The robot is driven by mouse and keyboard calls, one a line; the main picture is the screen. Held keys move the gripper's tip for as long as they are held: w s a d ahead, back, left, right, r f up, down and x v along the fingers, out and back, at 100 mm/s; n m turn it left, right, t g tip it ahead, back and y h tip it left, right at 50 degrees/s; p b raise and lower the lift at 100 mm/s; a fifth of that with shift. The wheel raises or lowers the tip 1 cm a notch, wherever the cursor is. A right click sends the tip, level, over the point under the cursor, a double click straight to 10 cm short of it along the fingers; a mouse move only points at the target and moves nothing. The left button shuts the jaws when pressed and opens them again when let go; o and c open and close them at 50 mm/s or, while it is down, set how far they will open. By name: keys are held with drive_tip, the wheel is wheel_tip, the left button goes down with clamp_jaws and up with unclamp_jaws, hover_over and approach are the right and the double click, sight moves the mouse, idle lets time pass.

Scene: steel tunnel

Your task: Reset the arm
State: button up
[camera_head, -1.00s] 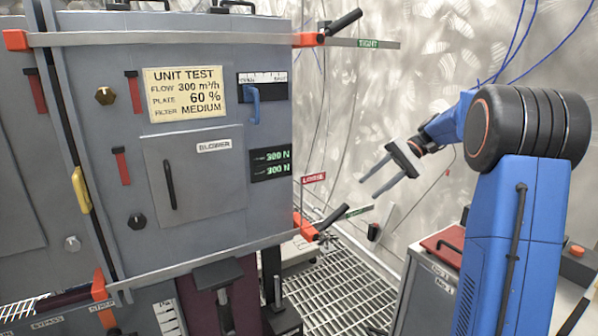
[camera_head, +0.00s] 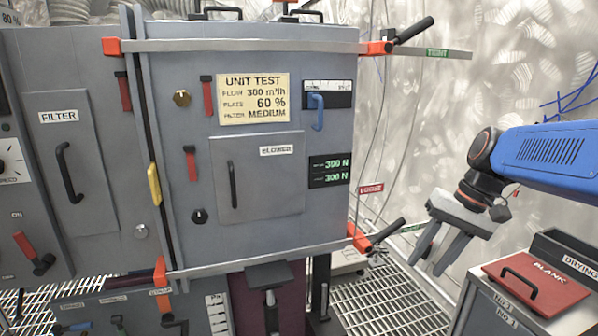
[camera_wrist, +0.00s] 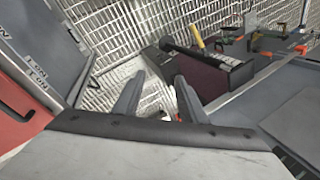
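My gripper (camera_head: 440,250) hangs from the blue arm at the right of the head view, with its two grey fingers pointing down and slightly left. The fingers are apart with nothing between them. In the wrist view my gripper (camera_wrist: 158,100) shows its two fingers spread above the grated floor. It is in free air between the grey blower unit (camera_head: 255,225) and the cabinet with the red BLANK lid (camera_head: 538,284), touching neither as far as I can see.
The unit's upper clamp bar (camera_head: 250,46) and lower clamp bar (camera_head: 250,262) stick out toward my arm, with black handles. Metal grating (camera_head: 385,305) covers the floor. A grey box marked DRYING (camera_head: 570,255) stands at the right. The crinkled metal wall (camera_head: 480,110) is behind.

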drive_tip(key=s+f+n+t+h, duration=0.1)
drive_tip(key=s+f+t+h, duration=0.1)
drive_tip(key=s+f, duration=0.2)
drive_tip(key=s+f+n+t+h, duration=0.1)
drive_tip(key=s+f, duration=0.3)
drive_tip(key=s, duration=0.6)
drive_tip(key=shift+s+d+f+n+t+h, duration=0.25)
drive_tip(key=shift+s+d+n+t+h, duration=0.15)
drive_tip(key=shift+d+t+h, duration=0.15)
